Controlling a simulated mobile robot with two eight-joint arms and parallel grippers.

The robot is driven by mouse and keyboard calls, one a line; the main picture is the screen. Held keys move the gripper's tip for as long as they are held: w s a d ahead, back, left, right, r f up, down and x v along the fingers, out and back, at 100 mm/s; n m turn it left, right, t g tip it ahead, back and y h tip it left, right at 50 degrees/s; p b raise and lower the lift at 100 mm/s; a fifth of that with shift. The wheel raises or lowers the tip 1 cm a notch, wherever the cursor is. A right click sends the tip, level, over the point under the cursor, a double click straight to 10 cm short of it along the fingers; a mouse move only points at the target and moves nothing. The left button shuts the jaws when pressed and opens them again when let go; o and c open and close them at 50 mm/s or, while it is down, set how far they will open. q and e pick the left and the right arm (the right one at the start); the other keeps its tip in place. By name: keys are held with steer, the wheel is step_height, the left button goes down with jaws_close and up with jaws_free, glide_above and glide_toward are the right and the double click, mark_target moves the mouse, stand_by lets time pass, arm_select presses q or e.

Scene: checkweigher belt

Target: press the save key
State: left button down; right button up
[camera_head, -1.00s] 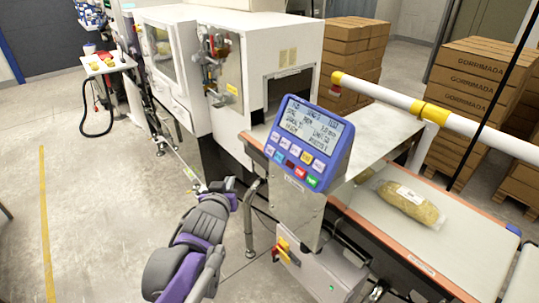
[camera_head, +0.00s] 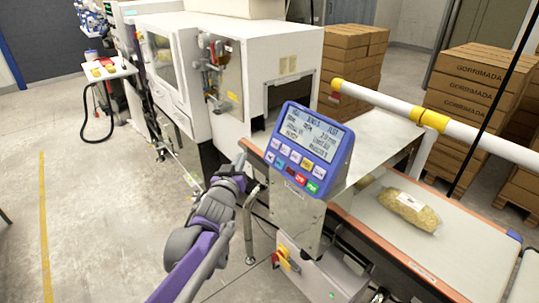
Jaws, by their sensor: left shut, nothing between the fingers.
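The blue control panel (camera_head: 347,160) stands on a metal post beside the belt, with a lit text screen (camera_head: 309,134) and two rows of small coloured keys (camera_head: 294,164). The lower row includes a red key (camera_head: 300,178) and a green key (camera_head: 312,187). The key labels are too small to read, so I cannot tell which one is save. My left gripper (camera_head: 241,160) is shut and empty, its tips pointing up just left of the panel's lower left corner, apparently apart from the keys. My right gripper is not in view.
A bag of product (camera_head: 409,209) lies on the conveyor belt (camera_head: 465,250). A white guard pipe with yellow bands (camera_head: 430,116) crosses above the belt. The white machine (camera_head: 290,43) stands behind the panel. Stacked cartons (camera_head: 475,95) are at the back right. Open floor lies left.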

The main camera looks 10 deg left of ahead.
mark_target(270, 157)
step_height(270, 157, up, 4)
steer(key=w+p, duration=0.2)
steer(key=p, duration=0.1)
arm_select(q)
steer(key=w+d+f+b, duration=0.3)
steer(key=w+d+b, duration=0.1)
steer(key=w+b, duration=0.1)
steer(key=shift+w+d+f, duration=0.25)
steer(key=shift+w, duration=0.05)
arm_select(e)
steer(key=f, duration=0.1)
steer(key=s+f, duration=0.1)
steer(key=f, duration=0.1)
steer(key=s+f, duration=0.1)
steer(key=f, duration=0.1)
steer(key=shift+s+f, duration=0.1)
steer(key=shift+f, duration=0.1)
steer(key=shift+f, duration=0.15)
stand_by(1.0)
arm_select(q)
steer(key=shift+w+d+f+b, duration=0.15)
steer(key=shift+w+d+b, duration=0.1)
steer(key=shift+b, duration=0.3)
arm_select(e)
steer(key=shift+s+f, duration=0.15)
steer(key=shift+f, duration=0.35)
